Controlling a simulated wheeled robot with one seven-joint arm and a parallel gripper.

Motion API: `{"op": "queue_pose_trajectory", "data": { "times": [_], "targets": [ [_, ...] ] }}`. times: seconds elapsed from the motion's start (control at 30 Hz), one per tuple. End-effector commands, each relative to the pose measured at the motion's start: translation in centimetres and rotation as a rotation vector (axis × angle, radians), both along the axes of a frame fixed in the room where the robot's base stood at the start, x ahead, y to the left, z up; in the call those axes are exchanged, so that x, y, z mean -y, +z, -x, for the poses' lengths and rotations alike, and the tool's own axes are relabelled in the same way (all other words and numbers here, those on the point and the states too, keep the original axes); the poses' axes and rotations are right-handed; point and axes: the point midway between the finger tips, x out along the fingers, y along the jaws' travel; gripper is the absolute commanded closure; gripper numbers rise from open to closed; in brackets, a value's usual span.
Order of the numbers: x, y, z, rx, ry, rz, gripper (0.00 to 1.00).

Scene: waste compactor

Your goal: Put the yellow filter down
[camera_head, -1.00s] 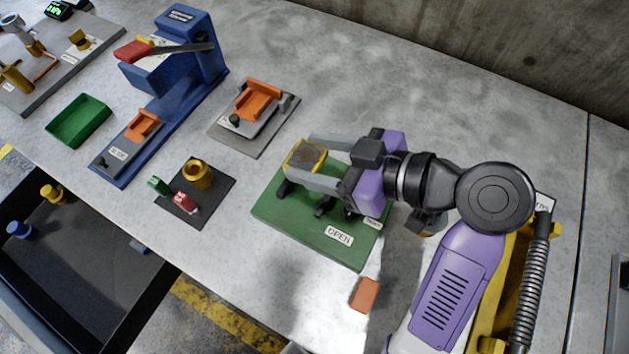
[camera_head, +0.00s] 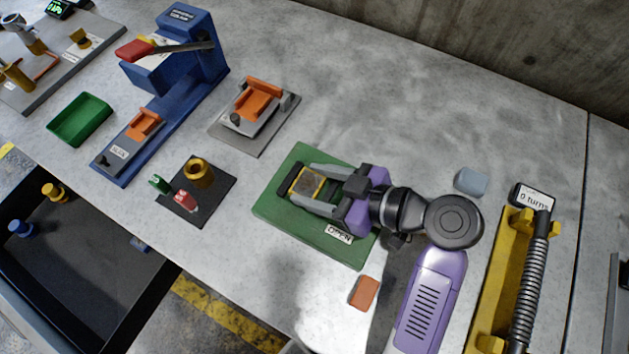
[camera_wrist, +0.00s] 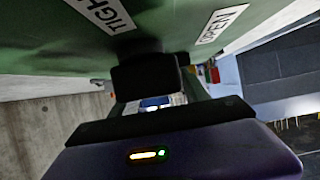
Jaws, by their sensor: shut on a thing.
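The yellow filter (camera_head: 309,184) is a small square frame with a dark grey-brown face. My gripper (camera_head: 311,186) is shut on it, a finger on each side. It is over the green plate (camera_head: 275,213) marked OPEN, close to its surface; I cannot tell whether the filter touches the plate. In the wrist view the green plate (camera_wrist: 50,40) fills the top, with its TIGHT and OPEN labels. The filter is not clearly seen there.
An orange block (camera_head: 364,293) lies in front of the plate. A grey-blue block (camera_head: 470,182) and a yellow stand (camera_head: 497,290) with a coiled hose are at the right. A black mat (camera_head: 213,207) with a brass cup and the orange-topped fixture (camera_head: 252,108) are at the left.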

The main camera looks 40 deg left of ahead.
Motion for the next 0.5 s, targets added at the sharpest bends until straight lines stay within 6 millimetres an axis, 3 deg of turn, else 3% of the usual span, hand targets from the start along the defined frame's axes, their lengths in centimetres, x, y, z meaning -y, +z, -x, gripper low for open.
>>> {"op": "queue_pose_trajectory", "data": {
  "times": [0.13, 0.17, 0.23, 0.5],
  "targets": [
    [0.01, -0.4, -0.02, 0.0, -0.001, 0.0, 0.88],
    [0.01, -0.25, -0.01, 0.0, 0.0, 0.0, 0.4],
    [0.0, -0.22, -0.01, 0.0, 0.0, 0.0, 0.26],
    [0.0, -0.21, -0.01, 0.0, 0.0, 0.0, 0.24]
  ]
}}
